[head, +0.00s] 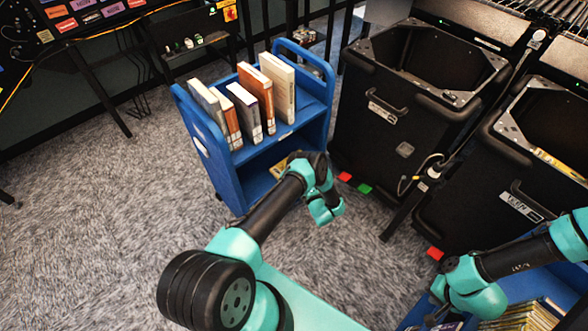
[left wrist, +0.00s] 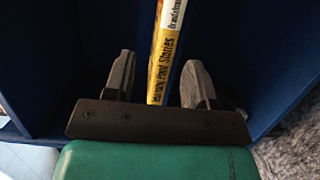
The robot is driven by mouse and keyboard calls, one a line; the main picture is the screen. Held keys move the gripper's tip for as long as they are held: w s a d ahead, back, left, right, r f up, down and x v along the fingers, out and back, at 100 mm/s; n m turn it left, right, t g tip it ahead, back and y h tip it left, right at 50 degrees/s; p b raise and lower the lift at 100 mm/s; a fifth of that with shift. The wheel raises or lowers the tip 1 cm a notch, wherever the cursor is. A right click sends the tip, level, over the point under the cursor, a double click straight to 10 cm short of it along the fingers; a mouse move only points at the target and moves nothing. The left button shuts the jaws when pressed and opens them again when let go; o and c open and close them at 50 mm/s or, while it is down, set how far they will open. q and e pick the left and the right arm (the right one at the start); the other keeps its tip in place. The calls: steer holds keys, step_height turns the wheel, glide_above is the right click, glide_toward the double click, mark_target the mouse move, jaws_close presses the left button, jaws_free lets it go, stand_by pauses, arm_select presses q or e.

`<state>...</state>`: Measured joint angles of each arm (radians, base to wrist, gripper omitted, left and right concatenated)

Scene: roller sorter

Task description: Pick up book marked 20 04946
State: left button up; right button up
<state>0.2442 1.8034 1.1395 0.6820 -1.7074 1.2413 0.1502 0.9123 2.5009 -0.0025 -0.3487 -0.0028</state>
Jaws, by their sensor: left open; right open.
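A book with a yellow and white spine (left wrist: 163,50) stands in a blue compartment in the left wrist view. My left gripper (left wrist: 158,70) is open, with one finger on each side of the spine and gaps to both. In the head view its fingers are hidden by my arm at the blue cart (head: 226,181). Several books (head: 256,92) stand on the cart's top shelf. My right gripper (head: 438,317) is low at the right, beside a second blue cart (head: 548,283) holding books (head: 526,318). No marking 20 04946 is readable.
Black bins (head: 391,118) stand close to the right of the first cart, with another bin (head: 470,194) nearer. Red and green markers (head: 364,189) lie on the floor by them. Grey carpet (head: 95,215) is open to the left. A dark rack (head: 195,42) stands behind.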

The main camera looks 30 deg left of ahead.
arm_select(q)
steer(key=shift+w+a, duration=0.15)
steer(key=shift+a, duration=0.05)
steer(key=shift+f+x, duration=0.15)
steer(key=shift+x, duration=1.15)
steer(key=shift+f+x, duration=0.1)
steer(key=shift+x, duration=1.2)
steer(key=shift+c, duration=0.2)
jaws_close()
